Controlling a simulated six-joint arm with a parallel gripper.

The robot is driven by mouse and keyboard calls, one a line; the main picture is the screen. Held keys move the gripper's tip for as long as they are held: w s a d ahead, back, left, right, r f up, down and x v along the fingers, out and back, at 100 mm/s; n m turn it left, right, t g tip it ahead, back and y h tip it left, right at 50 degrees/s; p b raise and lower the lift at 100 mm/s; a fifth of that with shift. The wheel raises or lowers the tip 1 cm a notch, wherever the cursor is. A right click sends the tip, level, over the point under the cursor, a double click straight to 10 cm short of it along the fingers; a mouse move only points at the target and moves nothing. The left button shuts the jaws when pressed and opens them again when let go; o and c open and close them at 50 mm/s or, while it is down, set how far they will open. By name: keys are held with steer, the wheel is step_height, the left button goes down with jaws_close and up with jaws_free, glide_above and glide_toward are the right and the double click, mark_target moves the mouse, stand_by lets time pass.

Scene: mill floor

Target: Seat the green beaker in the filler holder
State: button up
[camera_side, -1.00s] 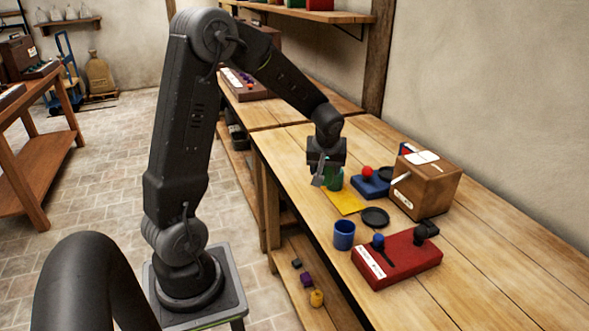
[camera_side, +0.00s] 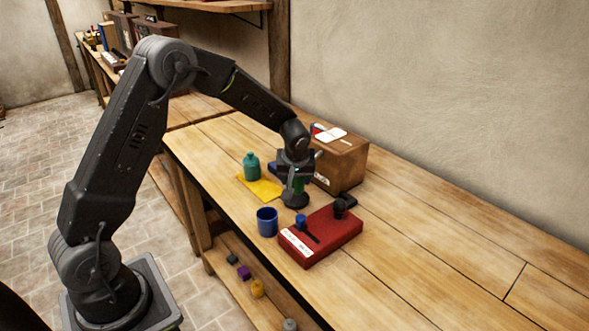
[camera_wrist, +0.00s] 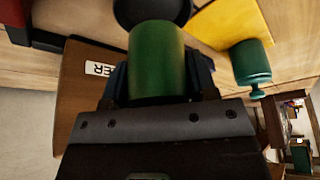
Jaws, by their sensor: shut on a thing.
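My gripper (camera_side: 298,180) is shut on the green beaker (camera_side: 299,186), which also shows between the jaws in the wrist view (camera_wrist: 157,62). The beaker looks roughly upright in front of the brown box (camera_side: 338,160); a label ending in "ER" (camera_wrist: 100,69) shows on this box in the wrist view. A black round disc (camera_side: 294,201) lies on the bench just below and nearer the camera, and at the top of the wrist view (camera_wrist: 150,8). The filler's holder seems hidden behind my gripper and the beaker. I cannot tell whether the beaker touches it.
A teal bottle (camera_side: 252,167) stands at the yellow cloth (camera_side: 259,188) to the left. A blue cup (camera_side: 267,222) and a red box (camera_side: 335,236) with a blue knob stand nearer the camera. A blue block (camera_side: 273,168) is partly hidden behind my gripper. The bench on the right is clear.

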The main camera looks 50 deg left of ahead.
mark_target(296, 188)
steer(key=shift+f, duration=1.3)
steer(key=shift+f, duration=0.55)
stand_by(0.5)
steer(key=o, duration=0.7)
steer(key=v, duration=1.1)
steer(key=shift+d, duration=0.1)
stand_by(0.4)
steer(key=s+d+r+m+t+h, duration=0.1)
steer(key=s+d+r+m, duration=0.2)
steer(key=s, duration=0.5)
steer(key=s+d+r+m+t+h, duration=0.1)
steer(key=s+d+r+m, duration=0.2)
steer(key=s, duration=0.6)
steer(key=s+d+r+m+h, duration=0.1)
steer(key=s+d+r+m, duration=0.3)
steer(key=s, duration=0.5)
step_height(296, 188, up, 3)
steer(key=shift+s+f+t, duration=0.25)
steer(key=shift+t, duration=0.15)
